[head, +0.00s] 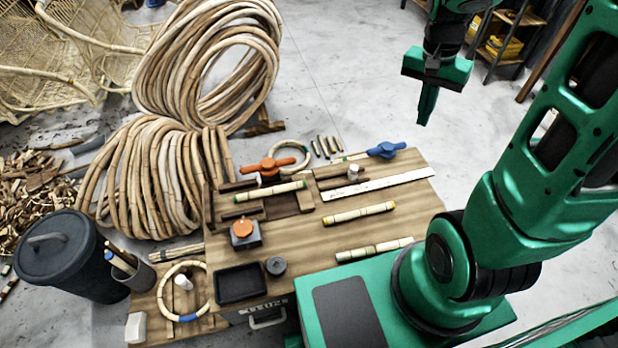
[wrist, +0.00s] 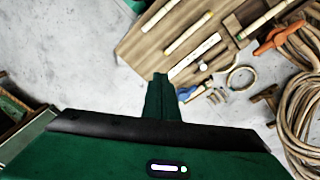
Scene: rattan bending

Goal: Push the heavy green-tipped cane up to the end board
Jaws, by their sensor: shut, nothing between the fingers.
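The green-tipped cane (head: 270,191) lies at the left of the wooden workbench, across a dark wooden jig, and is apart from my gripper. A cane near the orange clamp in the wrist view (wrist: 268,18) appears to be the same one. A dark upright board (head: 211,207) stands at the jig's left end, near the cane's left tip; whether they touch is too small to tell. My gripper (head: 424,122) is shut and empty, pointing down, high to the right beyond the bench's back edge. Its closed fingers also show in the wrist view (wrist: 160,80).
A yellow-tipped cane (head: 358,213), another cane (head: 374,249) and a steel rule (head: 378,184) lie on the bench (head: 315,235). The bench's right side has bare patches.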

